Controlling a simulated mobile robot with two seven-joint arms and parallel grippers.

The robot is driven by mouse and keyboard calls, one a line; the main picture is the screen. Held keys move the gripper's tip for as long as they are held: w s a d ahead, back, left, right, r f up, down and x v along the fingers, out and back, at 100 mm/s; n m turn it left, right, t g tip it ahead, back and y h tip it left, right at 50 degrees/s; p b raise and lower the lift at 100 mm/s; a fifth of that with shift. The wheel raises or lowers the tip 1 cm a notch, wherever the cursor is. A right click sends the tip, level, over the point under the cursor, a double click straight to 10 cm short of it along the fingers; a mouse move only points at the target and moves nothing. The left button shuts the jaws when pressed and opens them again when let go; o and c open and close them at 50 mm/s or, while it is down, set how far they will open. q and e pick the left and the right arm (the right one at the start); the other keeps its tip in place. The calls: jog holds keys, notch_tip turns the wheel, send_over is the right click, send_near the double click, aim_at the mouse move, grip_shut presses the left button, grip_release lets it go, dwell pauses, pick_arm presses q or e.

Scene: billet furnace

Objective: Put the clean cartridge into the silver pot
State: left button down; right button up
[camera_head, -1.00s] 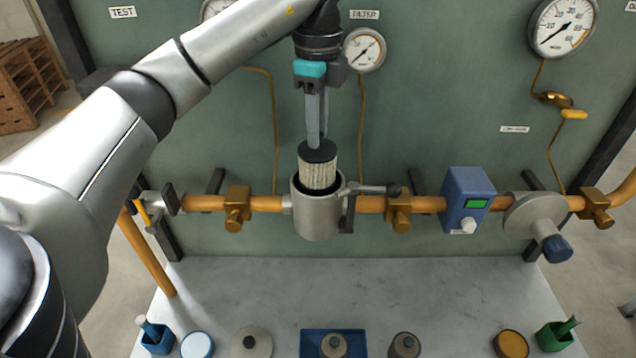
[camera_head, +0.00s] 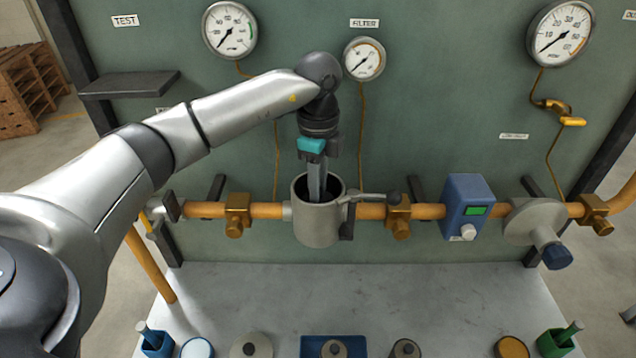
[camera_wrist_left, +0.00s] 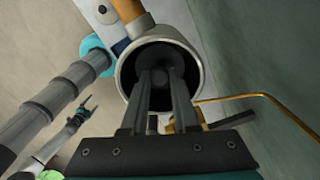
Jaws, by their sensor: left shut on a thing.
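The silver pot (camera_head: 318,225) is an open-topped metal cylinder set in the orange pipe line in front of the green panel. My left gripper (camera_head: 317,195) points down into its mouth, fingers inside the rim. The cartridge is down inside the pot and hidden in the head view. In the left wrist view the pot's rim (camera_wrist_left: 196,62) surrounds the fingers, and the dark top of the cartridge (camera_wrist_left: 154,78) shows between the fingertips, which are shut on it. My right gripper is not in the head view.
A lever handle (camera_head: 375,197) sits at the pot's right side. Brass valves (camera_head: 237,215) and a blue box (camera_head: 465,205) are on the pipe. A blue tray (camera_head: 308,346), discs and small cups line the table's front; the table's middle (camera_head: 350,290) is clear.

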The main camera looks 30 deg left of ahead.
pick_arm(q)
jog(key=shift+f, duration=0.1)
jog(key=c, duration=1.1)
grip_release()
jog(key=shift+f, duration=0.1)
jog(key=o, duration=0.4)
notch_tip(320, 180, up, 12)
jog(key=shift+r, duration=0.25)
